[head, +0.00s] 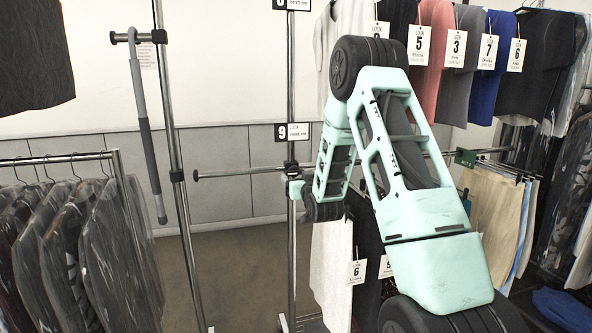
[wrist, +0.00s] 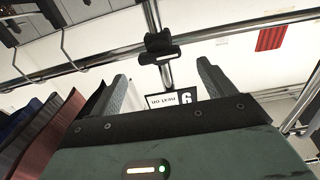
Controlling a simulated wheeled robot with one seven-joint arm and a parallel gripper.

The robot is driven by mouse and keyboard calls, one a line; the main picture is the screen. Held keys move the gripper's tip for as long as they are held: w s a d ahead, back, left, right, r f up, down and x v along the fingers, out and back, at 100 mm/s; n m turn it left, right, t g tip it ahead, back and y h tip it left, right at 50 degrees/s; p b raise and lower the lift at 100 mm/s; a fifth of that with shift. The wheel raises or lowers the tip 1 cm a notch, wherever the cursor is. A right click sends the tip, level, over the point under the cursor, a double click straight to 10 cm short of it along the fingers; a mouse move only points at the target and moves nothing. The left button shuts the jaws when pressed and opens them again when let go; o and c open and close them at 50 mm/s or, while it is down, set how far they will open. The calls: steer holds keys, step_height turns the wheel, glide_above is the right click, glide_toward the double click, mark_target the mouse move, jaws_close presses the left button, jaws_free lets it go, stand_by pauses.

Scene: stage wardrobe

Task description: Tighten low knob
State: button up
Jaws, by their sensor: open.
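A black clamp with a knob-like block (head: 290,165) sits where the low rail meets the middle post, just below the "9" sign. A black clamp knob also shows in the wrist view (wrist: 160,43), on the chrome post at the crossing rail. My gripper (wrist: 161,72) is open, with its two grey fingers apart on either side of the post and the knob beyond the fingertips. Nothing is seen between the fingers except the post and sign behind. In the head view, my arm's wrist end hangs close to the middle post, and the fingers are hard to make out.
The "9" sign (head: 293,132) is on the middle post and appears upside down in the wrist view (wrist: 170,99). A grey hooked rod (head: 145,125) hangs at left. Covered garments (head: 75,240) hang lower left; shirts with number tags (head: 437,45) hang right. Floor shows between posts.

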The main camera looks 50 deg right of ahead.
mark_target(296, 172)
steer(key=shift+p+x, duration=0.5)
steer(key=shift+x, duration=2.2)
steer(key=c, duration=1)
